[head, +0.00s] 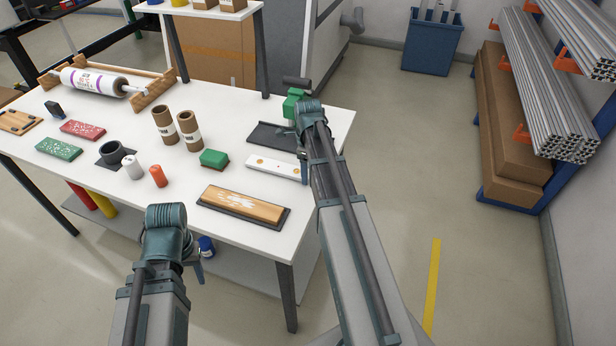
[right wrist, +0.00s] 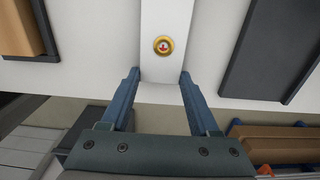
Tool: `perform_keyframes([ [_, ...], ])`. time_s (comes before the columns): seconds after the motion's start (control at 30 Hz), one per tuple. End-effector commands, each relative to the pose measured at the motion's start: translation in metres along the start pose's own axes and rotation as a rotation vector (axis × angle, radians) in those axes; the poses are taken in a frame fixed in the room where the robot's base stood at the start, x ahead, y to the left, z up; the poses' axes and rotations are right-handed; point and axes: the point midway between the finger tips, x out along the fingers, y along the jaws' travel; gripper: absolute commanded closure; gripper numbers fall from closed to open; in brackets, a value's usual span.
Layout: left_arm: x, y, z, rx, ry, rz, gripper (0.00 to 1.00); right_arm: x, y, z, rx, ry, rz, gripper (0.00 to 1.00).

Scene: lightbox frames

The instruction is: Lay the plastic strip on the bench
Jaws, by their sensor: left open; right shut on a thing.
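The plastic strip (head: 275,168) is a flat white bar with orange-gold round spots, at the right part of the white bench (head: 330,121). My right gripper (head: 302,158) is shut on the strip's right end. In the right wrist view the strip (right wrist: 165,18) runs up from between the two fingers (right wrist: 161,75), with a brass-rimmed hole showing. The strip is over the bench top; I cannot tell whether it touches it. My left gripper (head: 198,268) is open and empty, in front of the bench's front edge.
A wooden block on a dark base (head: 243,205) lies in front of the strip, and a dark tray (head: 272,136) behind it. A green block (head: 214,158) stands just left. Cardboard tubes (head: 190,130) stand further left. A green device (head: 293,104) is behind my right arm.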

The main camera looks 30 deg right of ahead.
Motion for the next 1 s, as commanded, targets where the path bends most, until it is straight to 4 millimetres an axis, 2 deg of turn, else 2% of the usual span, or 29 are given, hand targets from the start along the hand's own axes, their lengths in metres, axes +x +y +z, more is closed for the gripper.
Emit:
perform_keyframes([
  [0.37,0.0047,0.0005,-0.0003,0.0,0.0,0.0,0.5,0.0048,0.0001,0.0001,0.0,0.0,0.0,1.0],
  [0.4,0.005,0.0005,-0.0003,0.0,0.0,0.0,0.5,0.005,0.0001,0.0,0.0,0.0,0.0,0.37],
  [0.57,0.0038,0.0003,-0.0002,0.0,0.0,0.0,0.5,0.0038,0.0001,0.0,0.0,0.0,0.0,0.08],
  [1.0,-0.0008,-0.0001,0.0,0.0,0.0,0.0,0.5,-0.0008,0.0001,0.0,0.0,0.0,0.0,0.08],
])
